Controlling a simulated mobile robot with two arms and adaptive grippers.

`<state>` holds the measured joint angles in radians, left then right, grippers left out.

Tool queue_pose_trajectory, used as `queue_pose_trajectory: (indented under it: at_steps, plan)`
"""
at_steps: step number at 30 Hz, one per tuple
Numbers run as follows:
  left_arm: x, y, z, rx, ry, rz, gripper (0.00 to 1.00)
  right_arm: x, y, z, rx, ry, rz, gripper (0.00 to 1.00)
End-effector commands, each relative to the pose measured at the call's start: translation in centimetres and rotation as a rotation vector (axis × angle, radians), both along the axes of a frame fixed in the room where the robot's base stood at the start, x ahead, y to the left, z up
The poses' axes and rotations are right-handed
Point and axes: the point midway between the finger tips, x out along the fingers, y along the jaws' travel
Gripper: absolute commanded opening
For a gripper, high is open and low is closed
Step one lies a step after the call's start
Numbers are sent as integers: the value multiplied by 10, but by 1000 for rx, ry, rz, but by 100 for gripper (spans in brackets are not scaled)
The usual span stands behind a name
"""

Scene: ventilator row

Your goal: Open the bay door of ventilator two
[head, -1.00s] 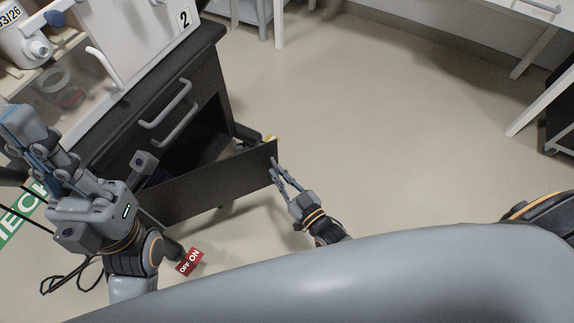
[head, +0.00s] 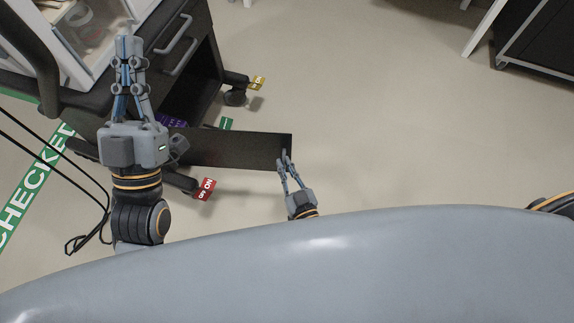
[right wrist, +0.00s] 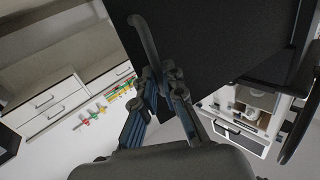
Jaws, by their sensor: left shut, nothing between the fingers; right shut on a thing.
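The bay door (head: 235,150) is a dark flat panel at the low front of the black cart (head: 205,55), and it stands swung open. A purple thing (head: 172,120) shows in the bay behind it. My right gripper (head: 284,154) is at the door's free right edge. In the right wrist view the dark panel (right wrist: 225,35) fills the top, and that gripper (right wrist: 158,78) is shut on its curved grey handle (right wrist: 145,40). My left gripper (head: 128,42) is shut and empty, over the cart's left part, and hides some of it.
Casters with a red OFF/ON tag (head: 205,189) and a yellow tag (head: 257,83) stick out near the door. Black cables (head: 82,240) hang at the left by a green CHECKED floor strip (head: 38,185). The floor (head: 400,130) to the right is clear.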

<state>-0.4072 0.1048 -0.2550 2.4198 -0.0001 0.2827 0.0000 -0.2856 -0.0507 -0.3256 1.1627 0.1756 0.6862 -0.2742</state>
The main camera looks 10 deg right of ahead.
Motion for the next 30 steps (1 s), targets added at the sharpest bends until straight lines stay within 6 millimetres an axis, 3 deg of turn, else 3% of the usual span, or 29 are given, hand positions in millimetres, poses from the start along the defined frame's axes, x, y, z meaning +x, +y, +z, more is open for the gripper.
queue_pose_trajectory:
  at_steps: [15,16,19,30]
  plan:
    - [2,0,-2,4,11,2,0,1,8,2,2,-2,13,0]
    - [2,0,-2,4,11,2,0,1,8,2,2,-2,14,15]
    - [2,0,-2,4,11,2,0,1,8,2,2,-2,13,32]
    - [1,-1,-2,3,12,-1,0,0,4,4,1,-2,7,32]
